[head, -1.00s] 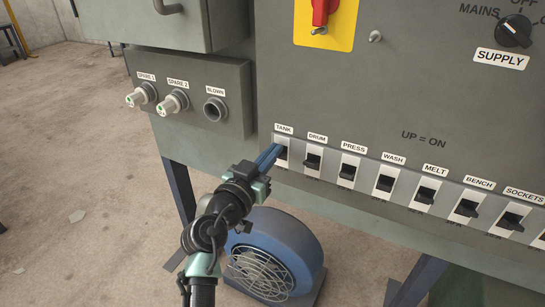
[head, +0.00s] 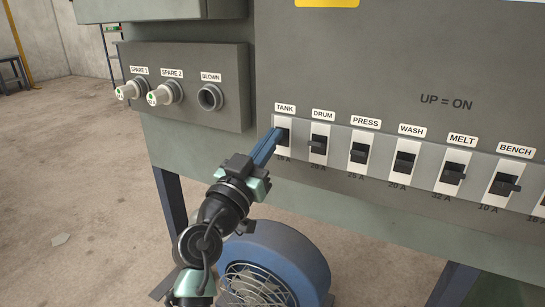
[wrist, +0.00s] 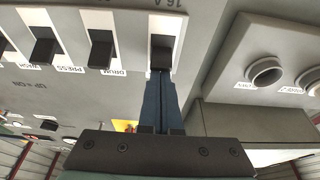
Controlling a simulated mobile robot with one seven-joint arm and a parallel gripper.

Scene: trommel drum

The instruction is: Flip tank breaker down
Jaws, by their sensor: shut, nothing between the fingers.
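The tank breaker (head: 284,139) is a black toggle on a white plate, at the left end of the breaker row under its TANK label (head: 285,107). My gripper (head: 276,134) has its blue fingers together, with the tips at the tank breaker. In the wrist view, which is upside down, the fingertips (wrist: 161,74) meet the edge of the black tank toggle (wrist: 161,52). They look in contact or very close; I cannot tell which. The fingers partly cover the toggle in the head view, so its up or down position is unclear. Nothing is held.
The drum breaker (head: 318,145) is close on the right, followed by the press breaker (head: 358,153) and several others. A box with fuse holders (head: 209,97) juts out at the left. A blue blower (head: 275,262) stands below my arm. The panel reads UP = ON.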

